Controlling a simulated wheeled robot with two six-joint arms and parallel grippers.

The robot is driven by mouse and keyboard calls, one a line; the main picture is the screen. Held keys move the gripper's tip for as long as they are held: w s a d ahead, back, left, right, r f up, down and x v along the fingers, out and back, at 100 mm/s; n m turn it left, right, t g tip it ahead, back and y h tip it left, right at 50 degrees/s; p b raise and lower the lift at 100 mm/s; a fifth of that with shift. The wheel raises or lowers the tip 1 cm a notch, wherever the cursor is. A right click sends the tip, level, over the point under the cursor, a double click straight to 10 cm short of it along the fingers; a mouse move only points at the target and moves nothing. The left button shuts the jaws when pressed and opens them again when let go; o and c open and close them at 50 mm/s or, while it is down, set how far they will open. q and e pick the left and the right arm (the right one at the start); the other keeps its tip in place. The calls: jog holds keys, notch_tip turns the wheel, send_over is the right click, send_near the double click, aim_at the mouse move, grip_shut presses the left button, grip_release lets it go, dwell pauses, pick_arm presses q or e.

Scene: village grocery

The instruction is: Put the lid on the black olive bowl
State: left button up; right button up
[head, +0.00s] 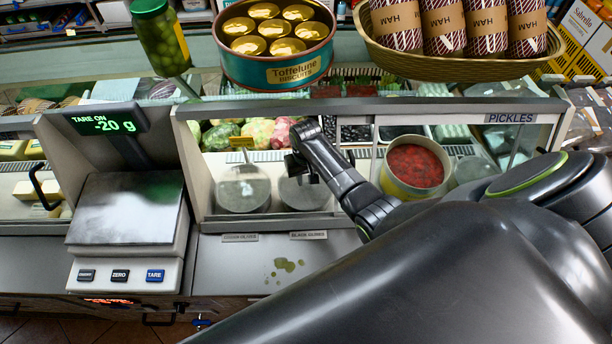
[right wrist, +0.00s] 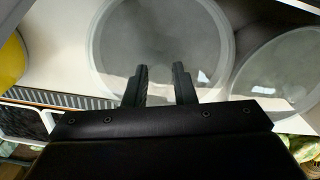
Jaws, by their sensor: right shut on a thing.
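My right gripper (head: 300,165) reaches into the glass-fronted counter. In the right wrist view its two fingers (right wrist: 160,85) stand a little apart over the middle of a round, clear lid (right wrist: 115,45). The part they grip is hard to make out. In the head view this lid (head: 303,197) is below the gripper, above the front label that reads black olives (head: 308,235). I cannot tell whether it rests on the bowl rim; the bowl is hardly visible. A similar covered round container (head: 243,192) stands to its left and shows at right in the wrist view (right wrist: 285,75). My left gripper is not in view.
A cream bowl of red pieces (head: 415,168) stands right of my gripper. A scale (head: 128,210) stands at left. A biscuit tin (head: 275,70), an olive jar (head: 160,38) and a ham basket (head: 460,62) stand on top. Green spots (head: 284,265) lie on the front ledge.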

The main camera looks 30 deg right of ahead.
dwell(0.4)
jog(key=o, duration=1.1)
jog(key=shift+c, duration=0.2)
jog(key=shift+o, duration=0.4)
jog(key=o, duration=0.4)
jog(key=shift+r, duration=3.5)
